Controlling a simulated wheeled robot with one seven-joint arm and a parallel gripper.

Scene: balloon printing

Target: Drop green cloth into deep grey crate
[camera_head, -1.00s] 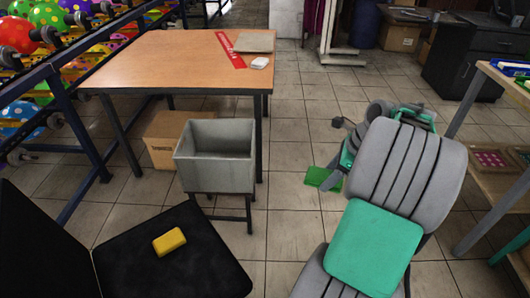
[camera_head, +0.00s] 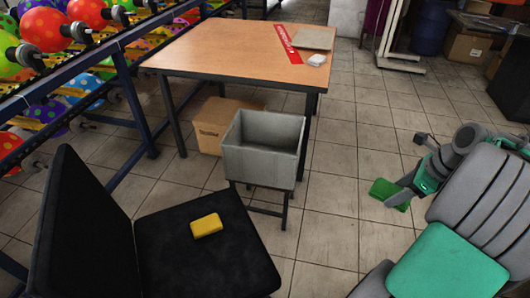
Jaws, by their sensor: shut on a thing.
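The green cloth (camera_head: 390,194) is a flat dark green piece at the right of the picture, held off to the right of the crate. My gripper (camera_head: 402,191) is shut on its edge, and the fingertips are partly hidden by the cloth and my arm. The deep grey crate (camera_head: 262,170) stands on a low dark stand near the middle, open at the top. Its inside looks empty as far as I see. A clear gap separates the cloth from the crate.
A black chair (camera_head: 165,254) with a yellow sponge-like block (camera_head: 206,225) on its seat stands in front, left of the crate. A wooden table (camera_head: 240,62) stands behind the crate, with a cardboard box (camera_head: 212,124) below. Tiled floor lies open between crate and gripper.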

